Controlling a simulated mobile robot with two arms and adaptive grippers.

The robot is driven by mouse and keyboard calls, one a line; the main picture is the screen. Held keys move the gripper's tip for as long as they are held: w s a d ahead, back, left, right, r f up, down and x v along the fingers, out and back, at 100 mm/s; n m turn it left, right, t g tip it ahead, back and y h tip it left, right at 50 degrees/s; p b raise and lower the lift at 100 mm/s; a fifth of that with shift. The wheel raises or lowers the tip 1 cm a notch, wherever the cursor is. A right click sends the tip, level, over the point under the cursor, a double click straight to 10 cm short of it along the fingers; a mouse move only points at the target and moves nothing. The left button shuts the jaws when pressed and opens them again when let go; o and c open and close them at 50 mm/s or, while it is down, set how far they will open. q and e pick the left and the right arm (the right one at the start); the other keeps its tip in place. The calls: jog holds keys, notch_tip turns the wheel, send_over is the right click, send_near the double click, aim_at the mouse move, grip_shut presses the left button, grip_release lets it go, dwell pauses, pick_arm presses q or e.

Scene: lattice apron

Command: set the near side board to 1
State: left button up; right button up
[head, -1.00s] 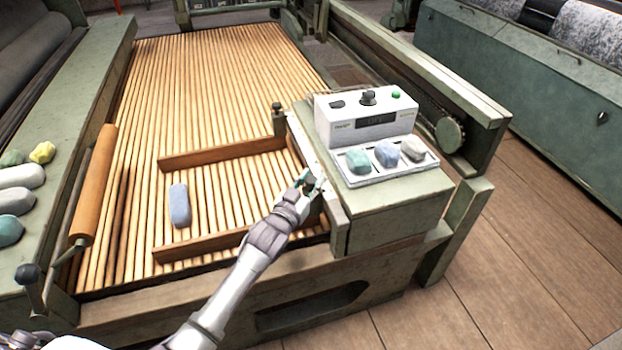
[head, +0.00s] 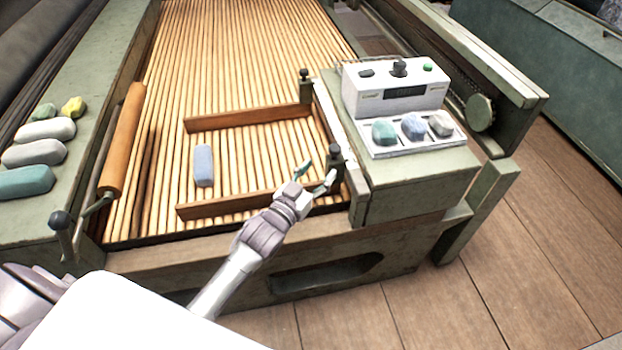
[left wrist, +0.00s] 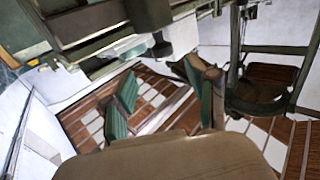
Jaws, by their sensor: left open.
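The near side board (head: 228,206) is a brown wooden strip lying across the slatted lattice apron. Its right end is hidden behind my left gripper. A dark clamp knob (head: 335,153) stands at the right edge in line with that end. My left gripper (head: 317,175) is open and empty just left of and in front of this knob. I cannot tell whether it touches it. Its green-padded fingers (left wrist: 162,108) show apart in the left wrist view. A pale scale strip (head: 325,125) runs along the right rail; its marks are too small to read. My right gripper is not in view.
The far side board (head: 250,119) has its own knob (head: 304,86). A blue-grey block (head: 203,165) lies between the boards. A white control box (head: 396,90) and a tray (head: 413,149) of coloured tufts stand on the right. A wooden roller (head: 124,140) is at left.

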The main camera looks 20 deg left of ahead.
pick_arm(q)
jog(key=shift+s+a, duration=0.15)
jog(key=shift+s, duration=0.6)
jog(key=shift+s+a, duration=0.15)
jog(key=shift+s, duration=0.6)
jog(key=s+f+g+y, duration=0.1)
jog(key=s+f+g, duration=0.25)
jog(key=f, duration=0.35)
jog(key=s+a+f+g+y, duration=0.1)
jog(key=s+f+g, duration=0.1)
jog(key=s+f, duration=0.35)
jog(key=s+f+g+y, duration=0.1)
jog(key=s+f+g, duration=0.1)
jog(key=f, duration=0.6)
jog(key=s+f+g, duration=0.8)
jog(key=s+f, duration=0.3)
jog(key=s, duration=0.5)
jog(key=s+a+f+g+p, duration=0.1)
jog(key=s+a+f+p, duration=0.1)
jog(key=s+p, duration=1.4)
jog(key=shift+s+a, duration=0.55)
jog(key=shift+s, duration=0.65)
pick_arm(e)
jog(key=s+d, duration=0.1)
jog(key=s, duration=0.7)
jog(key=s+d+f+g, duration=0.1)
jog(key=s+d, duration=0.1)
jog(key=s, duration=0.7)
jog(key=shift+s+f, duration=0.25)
